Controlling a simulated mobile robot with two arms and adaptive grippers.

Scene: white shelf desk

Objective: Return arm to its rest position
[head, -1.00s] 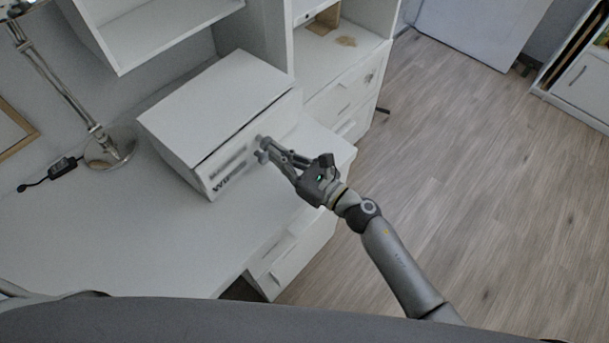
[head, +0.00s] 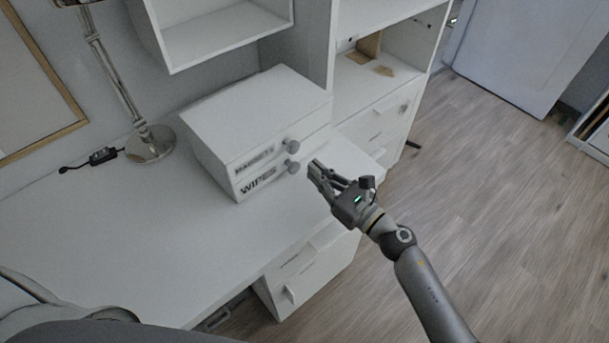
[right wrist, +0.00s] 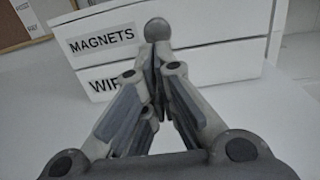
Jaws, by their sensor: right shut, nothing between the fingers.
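My right gripper (head: 318,170) is shut and empty in the head view. It is held over the desk's right part, apart from the small white drawer box (head: 262,100) and just right of its knobs. In the right wrist view the shut fingers (right wrist: 152,62) point at the drawer box (right wrist: 225,50), and they hide part of the lower label. The box has two drawers labelled "MAGNETS" and "WIPES", each with a round grey knob; both look closed. My left gripper is not in view; only a grey curved part shows at the lower left.
The white desk top (head: 130,235) is clear in front of the box. A metal lamp (head: 148,143) and a black cable adapter (head: 103,156) are at the left. A shelf (head: 225,45) hangs above. Desk drawers (head: 305,270) are below, with open wooden floor (head: 500,210) at right.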

